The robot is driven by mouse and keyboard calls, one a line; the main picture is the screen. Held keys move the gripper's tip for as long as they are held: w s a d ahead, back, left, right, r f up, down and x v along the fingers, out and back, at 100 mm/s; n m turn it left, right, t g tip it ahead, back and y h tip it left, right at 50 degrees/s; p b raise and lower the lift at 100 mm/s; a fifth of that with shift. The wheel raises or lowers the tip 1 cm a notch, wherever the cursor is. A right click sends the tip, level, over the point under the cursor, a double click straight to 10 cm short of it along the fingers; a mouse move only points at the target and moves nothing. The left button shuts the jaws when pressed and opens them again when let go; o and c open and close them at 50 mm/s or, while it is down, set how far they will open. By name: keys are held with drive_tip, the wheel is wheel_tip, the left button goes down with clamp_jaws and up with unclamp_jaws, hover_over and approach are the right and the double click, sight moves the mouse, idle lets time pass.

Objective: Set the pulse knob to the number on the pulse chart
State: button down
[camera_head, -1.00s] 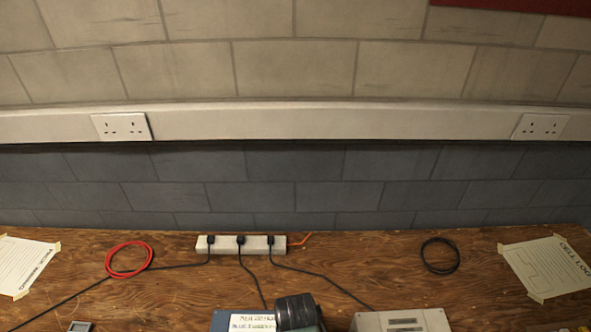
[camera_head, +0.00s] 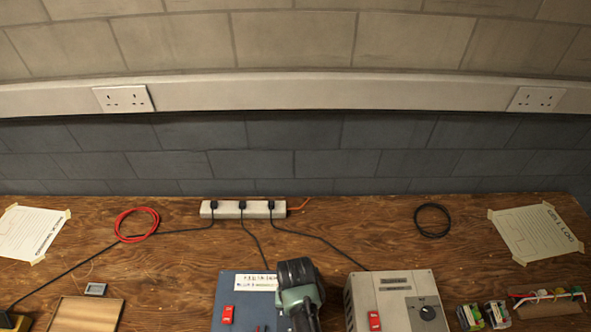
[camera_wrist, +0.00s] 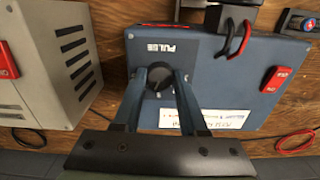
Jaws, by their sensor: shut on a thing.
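A blue charger box (camera_head: 238,292) stands at the front middle of the bench; it also fills the middle of the wrist view (camera_wrist: 225,70). The dark round pulse knob (camera_wrist: 157,82) is on its face, beside the "PULSE" lettering. My gripper (camera_wrist: 159,74) is shut on the knob, one finger on each side. The fingers partly cover the knob, and I cannot read its pointer or setting. In the head view my arm hides the knob. No sheet is readable as the pulse chart; paper sheets lie taped at left (camera_head: 32,232) and right (camera_head: 535,236).
A grey box (camera_head: 398,296) with its own knob (camera_head: 428,311) and red switch stands close on the right. Red switch (camera_head: 228,313) is on the blue box. Leads run to a power strip (camera_head: 243,209). Small packs and wires (camera_head: 545,300) lie front right; a shallow tray (camera_head: 88,313) lies front left.

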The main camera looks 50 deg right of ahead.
drive_tip(key=n+p, duration=0.1)
drive_tip(key=n, duration=0.5)
drive_tip(key=n+p, duration=0.1)
drive_tip(key=n, duration=0.5)
drive_tip(key=shift+d, duration=0.1)
drive_tip(key=shift+n, duration=0.4)
drive_tip(key=shift+c, duration=2.2)
unclamp_jaws()
wheel_tip(320, 180, up, 13)
drive_tip(key=b, duration=0.1)
